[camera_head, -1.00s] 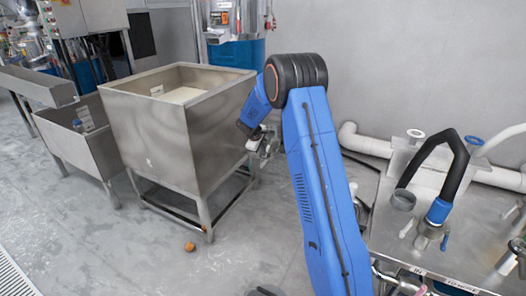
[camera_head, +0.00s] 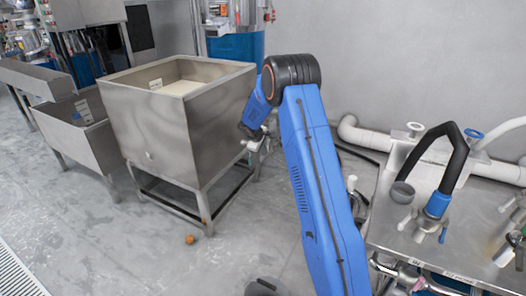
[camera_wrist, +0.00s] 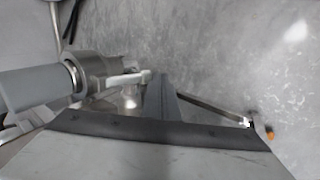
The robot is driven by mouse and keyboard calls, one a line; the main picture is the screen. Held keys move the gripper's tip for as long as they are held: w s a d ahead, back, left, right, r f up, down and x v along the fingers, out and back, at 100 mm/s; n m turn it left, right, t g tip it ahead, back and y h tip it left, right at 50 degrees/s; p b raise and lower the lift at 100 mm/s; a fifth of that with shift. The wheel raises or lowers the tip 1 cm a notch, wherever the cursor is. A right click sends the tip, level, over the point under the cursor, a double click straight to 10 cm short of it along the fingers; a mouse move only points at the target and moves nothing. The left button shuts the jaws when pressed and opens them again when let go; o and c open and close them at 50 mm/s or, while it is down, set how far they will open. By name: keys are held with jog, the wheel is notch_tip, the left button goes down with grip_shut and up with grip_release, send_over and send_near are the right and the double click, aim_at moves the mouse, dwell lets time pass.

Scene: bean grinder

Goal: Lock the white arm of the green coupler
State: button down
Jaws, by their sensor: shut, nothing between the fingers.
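My gripper (camera_head: 254,142) shows small at the end of my blue arm, beside the right side of the steel hopper. In the wrist view my gripper (camera_wrist: 160,88) shows as dark, closed fingers. Left of them is a metal coupler (camera_wrist: 92,68) on a grey pipe (camera_wrist: 35,88). A pale lever arm (camera_wrist: 122,80) extends from this coupler toward my fingers; I cannot tell if they touch. No green shows on this coupler, so I cannot tell if it is the green one. The large grey surface at the bottom of the wrist view hides what is below.
The steel hopper (camera_head: 165,125) stands left of my arm. At right, a steel table (camera_head: 390,235) carries a black hose (camera_head: 455,160) with a blue coupler (camera_head: 438,205) and white levers (camera_head: 405,222).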

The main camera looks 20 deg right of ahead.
jog(key=shift+w+d+f, duration=0.15)
jog(key=shift+d+f, duration=0.15)
jog(key=shift+w+f, duration=0.1)
dwell(0.7)
jog(key=s+a+r, duration=0.6)
jog(key=s+a, duration=0.2)
jog(key=a, duration=0.2)
notch_tip(320, 180, up, 8)
jog(key=w+d+t+h, duration=0.1)
jog(key=t+h, duration=0.1)
jog(key=x, duration=1.3)
jog(key=shift+f, duration=0.2)
